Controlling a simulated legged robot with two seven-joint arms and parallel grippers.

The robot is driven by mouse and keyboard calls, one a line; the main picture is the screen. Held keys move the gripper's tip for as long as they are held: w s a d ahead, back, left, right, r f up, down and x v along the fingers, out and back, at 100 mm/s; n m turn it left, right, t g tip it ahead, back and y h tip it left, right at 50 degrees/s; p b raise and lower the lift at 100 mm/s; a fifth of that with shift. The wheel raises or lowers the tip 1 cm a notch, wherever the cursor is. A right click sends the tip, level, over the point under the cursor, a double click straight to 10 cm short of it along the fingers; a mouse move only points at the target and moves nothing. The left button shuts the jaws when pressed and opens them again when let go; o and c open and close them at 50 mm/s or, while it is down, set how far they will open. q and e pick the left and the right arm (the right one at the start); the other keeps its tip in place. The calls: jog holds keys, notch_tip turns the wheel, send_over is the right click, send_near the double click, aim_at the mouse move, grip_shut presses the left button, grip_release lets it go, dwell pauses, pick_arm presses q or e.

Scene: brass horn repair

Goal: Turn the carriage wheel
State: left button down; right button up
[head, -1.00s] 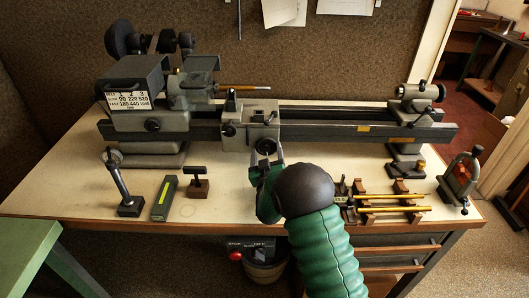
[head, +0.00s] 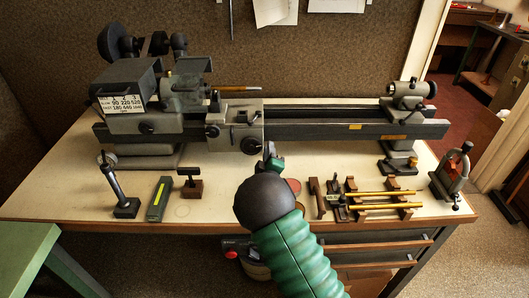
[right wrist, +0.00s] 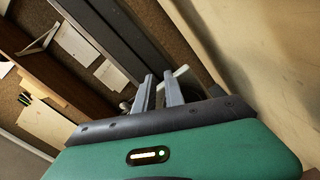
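The lathe carriage (head: 233,122) sits on the long grey bed, left of its middle. Its dark round carriage wheel (head: 251,145) is on the front face at the lower right. My right gripper (head: 269,150) is just right of and in front of the wheel, mostly hidden behind my dark round wrist joint and green arm. In the right wrist view its two grey fingers (right wrist: 159,90) are apart, with a gap between them and nothing clearly held. A pale bar (right wrist: 182,73) shows beside and behind the fingers. Whether a finger touches the wheel is hidden. My left gripper is not in view.
The headstock (head: 130,85) is at the left and the tailstock (head: 409,95) at the right.

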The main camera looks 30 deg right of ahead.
jog(key=shift+o, duration=1.1)
jog(key=shift+a+f, duration=0.1)
jog(key=o, duration=0.5)
jog(key=shift+w+a+f, duration=0.15)
jog(key=shift+w+a, duration=0.15)
jog(key=shift+w, duration=0.05)
jog(key=shift+o, duration=1.1)
jog(key=shift+a, duration=0.2)
jog(key=o, duration=0.6)
jog(key=shift+a, duration=0.1)
jog(key=shift+o, duration=0.2)
jog(key=v, duration=1.6)
jog(key=shift+s, duration=0.4)
jog(key=shift+a, duration=0.15)
